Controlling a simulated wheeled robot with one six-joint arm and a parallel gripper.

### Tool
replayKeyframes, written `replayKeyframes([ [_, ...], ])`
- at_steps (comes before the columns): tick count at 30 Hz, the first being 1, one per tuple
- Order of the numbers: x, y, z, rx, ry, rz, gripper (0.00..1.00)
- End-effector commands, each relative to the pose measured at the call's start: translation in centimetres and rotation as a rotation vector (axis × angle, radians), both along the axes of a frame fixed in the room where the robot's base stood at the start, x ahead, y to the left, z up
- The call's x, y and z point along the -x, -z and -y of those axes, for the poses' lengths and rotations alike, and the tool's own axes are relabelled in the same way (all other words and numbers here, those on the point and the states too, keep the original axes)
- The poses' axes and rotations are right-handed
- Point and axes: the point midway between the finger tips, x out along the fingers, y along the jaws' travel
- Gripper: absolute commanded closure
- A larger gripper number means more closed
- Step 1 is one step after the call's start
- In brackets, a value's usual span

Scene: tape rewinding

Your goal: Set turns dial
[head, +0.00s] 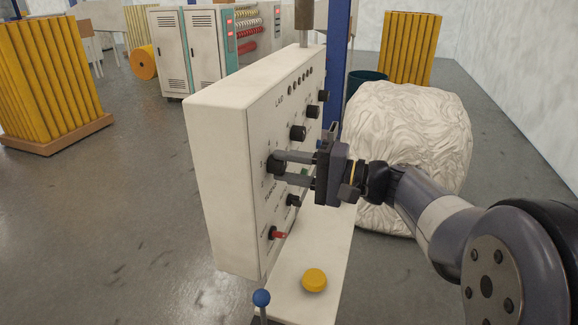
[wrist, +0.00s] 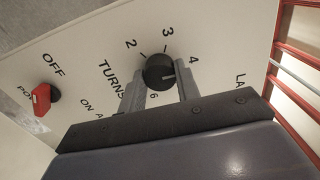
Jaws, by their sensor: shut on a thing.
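The turns dial (wrist: 159,72) is a round black knob on a pale panel, beside the word TURNS in the wrist view. Numbers 2, 3, 4 and 6 show around it. A pale mark on the knob points right, a little below the 4 in the picture. In the head view the dial (head: 272,163) sits at the panel's left side, partly covered by my fingers. My gripper (head: 281,168) reaches it from the right, with one finger on each side of the knob. The gripper (wrist: 161,84) is shut on the dial. A finger covers the place between 4 and 6.
A red switch (head: 279,235) marked OFF is below the dial on the control box (head: 228,150). More black knobs (head: 298,132) sit nearby. A white wrinkled sack (head: 415,130) stands behind my arm.

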Motion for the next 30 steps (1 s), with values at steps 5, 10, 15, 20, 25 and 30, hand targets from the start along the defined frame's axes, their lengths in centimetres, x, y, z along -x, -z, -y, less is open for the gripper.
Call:
replayKeyframes([
  [5, 0.0, 0.0, 0.0, 0.000, 0.000, 0.000, 0.92],
  [10, 0.0, 0.0, 0.0, 0.000, 0.000, 0.000, 0.61],
  [15, 0.0, 0.0, 0.0, 0.000, 0.000, 0.001, 0.47],
  [20, 0.0, 0.0, 0.0, 0.000, 0.000, 0.001, 0.47],
  [25, 0.1, 0.1, 0.4, 0.001, 0.002, 0.002, 0.47],
  [30, 0.8, 0.2, 2.5, 0.000, 0.005, 0.003, 0.47],
])
